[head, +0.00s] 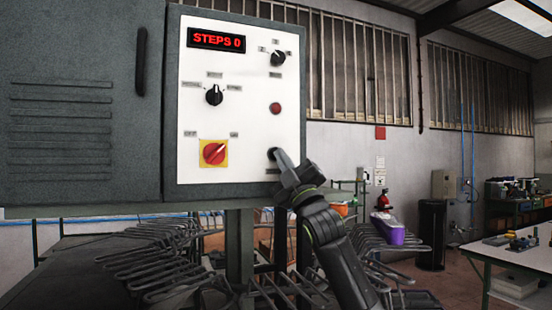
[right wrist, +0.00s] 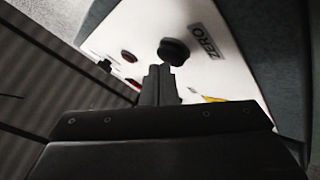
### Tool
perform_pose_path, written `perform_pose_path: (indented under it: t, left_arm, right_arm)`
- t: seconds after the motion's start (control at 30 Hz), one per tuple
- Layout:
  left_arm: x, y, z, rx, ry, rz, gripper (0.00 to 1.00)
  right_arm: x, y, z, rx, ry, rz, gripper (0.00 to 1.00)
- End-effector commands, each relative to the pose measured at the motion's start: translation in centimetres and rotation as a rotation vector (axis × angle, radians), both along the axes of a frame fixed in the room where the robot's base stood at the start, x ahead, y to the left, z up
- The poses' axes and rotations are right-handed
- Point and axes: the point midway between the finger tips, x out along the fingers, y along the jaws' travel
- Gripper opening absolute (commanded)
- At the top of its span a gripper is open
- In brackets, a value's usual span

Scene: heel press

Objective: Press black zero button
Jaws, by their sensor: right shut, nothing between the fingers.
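The black zero button (right wrist: 173,50) is a round black knob on the white control panel (head: 245,115). In the right wrist view a label reading ZERO (right wrist: 208,41) sits beside it. In the head view the button (head: 271,153) shows at the panel's lower right, partly covered by my right gripper (head: 280,160). My right gripper is shut and empty. In the right wrist view its fingertips (right wrist: 159,70) are right at the button's edge; I cannot tell whether they touch it. My left gripper is not in view.
The panel also carries a red "STEPS 0" display (head: 216,40), two black selector knobs (head: 214,95) (head: 278,58), a red button (head: 275,108) and a red-and-yellow switch (head: 214,152). Metal racks (head: 160,262) stand below the cabinet. The space right of the panel is open.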

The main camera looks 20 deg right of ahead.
Motion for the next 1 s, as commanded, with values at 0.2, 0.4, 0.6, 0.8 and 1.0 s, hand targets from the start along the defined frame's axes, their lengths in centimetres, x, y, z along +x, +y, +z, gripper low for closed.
perform_pose_path:
  t: [0.2, 0.4, 0.6, 0.8, 1.0]
  left_arm:
    - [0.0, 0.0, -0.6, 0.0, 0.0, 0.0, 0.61]
    - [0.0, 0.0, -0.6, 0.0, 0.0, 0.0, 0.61]
    - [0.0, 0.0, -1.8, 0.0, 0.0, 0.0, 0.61]
    - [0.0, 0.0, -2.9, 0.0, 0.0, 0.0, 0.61]
    - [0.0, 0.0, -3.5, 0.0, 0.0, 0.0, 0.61]
  right_arm:
    - [-0.7, 0.0, 0.0, -0.001, -0.001, 0.0, 0.0]
    - [-0.7, 0.1, 0.0, -0.001, -0.001, 0.0, 0.0]
    - [-2.1, 0.1, -0.3, -0.002, -0.005, 0.0, 0.0]
    - [-4.1, 0.3, -0.2, -0.002, -0.004, -0.001, 0.0]
    - [-5.5, 0.3, -0.1, -0.002, -0.003, -0.001, 0.0]
